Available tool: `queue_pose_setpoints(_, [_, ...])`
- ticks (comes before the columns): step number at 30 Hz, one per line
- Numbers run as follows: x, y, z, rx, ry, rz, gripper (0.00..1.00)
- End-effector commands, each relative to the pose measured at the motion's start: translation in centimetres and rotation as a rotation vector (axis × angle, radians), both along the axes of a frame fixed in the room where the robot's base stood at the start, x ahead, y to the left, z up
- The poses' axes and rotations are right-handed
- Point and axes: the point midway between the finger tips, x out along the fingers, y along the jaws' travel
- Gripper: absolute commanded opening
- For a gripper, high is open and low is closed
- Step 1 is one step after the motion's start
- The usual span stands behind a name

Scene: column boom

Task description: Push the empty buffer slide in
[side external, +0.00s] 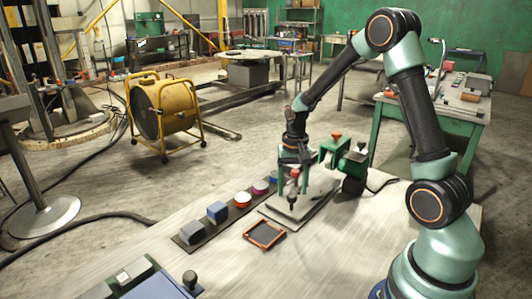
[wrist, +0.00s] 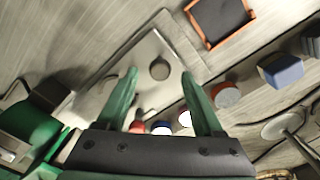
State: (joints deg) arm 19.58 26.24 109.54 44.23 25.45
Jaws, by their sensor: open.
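A flat light grey plate (side external: 318,197) lies on the bench below my gripper (side external: 292,183). In the wrist view the plate (wrist: 146,50) carries a round dark knob (wrist: 159,69) and nothing else I can see. My gripper's green fingers (wrist: 160,76) are open, one on each side of the knob in that view. I cannot tell how high they are above it. A blue flat piece (side external: 160,288) with a black knob (side external: 190,278) is cut off at the lower left. I cannot tell for sure which of these is the buffer slide.
An orange-framed dark tray (side external: 264,234) lies near the plate. A dark strip holds a blue block (side external: 217,211), a red-and-white cylinder (side external: 242,200) and other pieces. A green device (side external: 345,160) with red knobs stands right of my gripper.

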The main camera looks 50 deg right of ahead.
Motion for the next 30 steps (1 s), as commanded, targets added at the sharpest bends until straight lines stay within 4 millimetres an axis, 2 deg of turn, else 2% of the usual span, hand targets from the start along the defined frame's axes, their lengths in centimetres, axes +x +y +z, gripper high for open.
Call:
queue_pose_setpoints(6, [0.0, 0.0, -1.7, 0.0, 0.001, 0.0, 0.69])
queue_pose_setpoints(15, [0.0, 0.0, -1.8, -0.001, -0.001, 0.0, 0.69])
queue_pose_setpoints(20, [0.0, 0.0, -1.8, 0.0, 0.0, 0.0, 0.07])
queue_pose_setpoints(21, [0.0, 0.0, -1.8, 0.0, 0.0, 0.0, 0.0])
queue_pose_setpoints(30, [0.0, 0.0, -1.8, 0.0, 0.0, 0.0, 0.0])
